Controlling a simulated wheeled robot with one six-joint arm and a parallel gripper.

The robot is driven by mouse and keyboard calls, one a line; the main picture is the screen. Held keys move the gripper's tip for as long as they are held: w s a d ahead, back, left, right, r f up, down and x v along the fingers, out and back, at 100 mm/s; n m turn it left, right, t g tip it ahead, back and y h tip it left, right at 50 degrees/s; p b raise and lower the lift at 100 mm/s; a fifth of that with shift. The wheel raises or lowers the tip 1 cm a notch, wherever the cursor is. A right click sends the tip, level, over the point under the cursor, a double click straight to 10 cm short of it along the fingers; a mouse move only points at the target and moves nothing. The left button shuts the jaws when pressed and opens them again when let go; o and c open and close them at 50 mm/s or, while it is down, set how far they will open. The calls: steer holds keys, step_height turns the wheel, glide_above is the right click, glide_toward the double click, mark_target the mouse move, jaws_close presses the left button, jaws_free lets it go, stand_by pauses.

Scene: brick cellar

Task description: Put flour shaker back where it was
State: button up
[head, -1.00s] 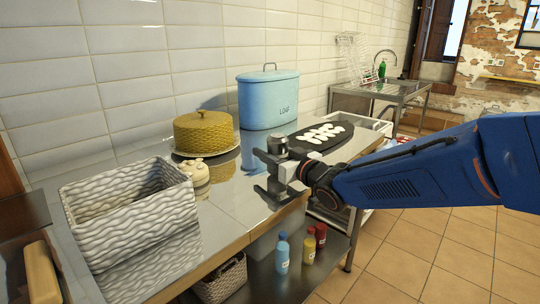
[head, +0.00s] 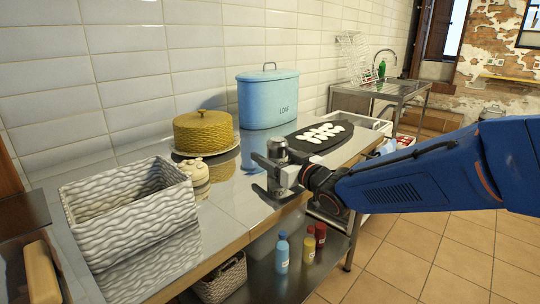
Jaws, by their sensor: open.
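A small silvery metal cylinder (head: 277,149), which looks like the flour shaker, shows at my gripper near the front edge of the worktop. My gripper (head: 262,176) is open, with its fingers pointing left over the worktop. The upper finger overlaps the cylinder in the picture and hides its lower part. I cannot tell whether the cylinder stands between the fingers or just behind them, or whether they touch it.
A blue loaf bin (head: 268,100), a woven yellow cake cover (head: 203,132), a cream pot (head: 194,172), a wavy white basket (head: 130,215) and a dark board (head: 300,142) with white pieces stand on the worktop (head: 222,222). Bottles (head: 282,254) stand on the shelf below.

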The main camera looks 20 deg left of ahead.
mark_target(284, 161)
steer(key=v, duration=1.1)
steer(key=shift+d, duration=0.1)
steer(key=w+d+f+m+t+h, duration=0.1)
steer(key=d+f+m+h, duration=0.3)
steer(key=d, duration=1)
steer(key=w+d+m+t+h, duration=0.1)
steer(key=d+m+h, duration=0.2)
steer(key=d+h, duration=0.75)
steer(key=s+d+f+m+g, duration=0.1)
steer(key=s+d+f, duration=0.1)
steer(key=s+d, duration=0.45)
steer(key=s+d+f+m+g, duration=0.1)
steer(key=s+d+f, duration=0.2)
steer(key=d, duration=0.6)
steer(key=s+d+f+m+g, duration=0.1)
steer(key=s+d+f+g, duration=0.1)
steer(key=s, duration=0.6)
steer(key=s+d+f+m+g, duration=0.1)
steer(key=s+d+f+g, duration=0.1)
steer(key=s, duration=0.6)
steer(key=shift+d+f+m+g+h, duration=0.3)
steer(key=shift+d+f+g+h, duration=0.1)
steer(key=shift+d+f, duration=0.2)
steer(key=shift+a, duration=0.1)
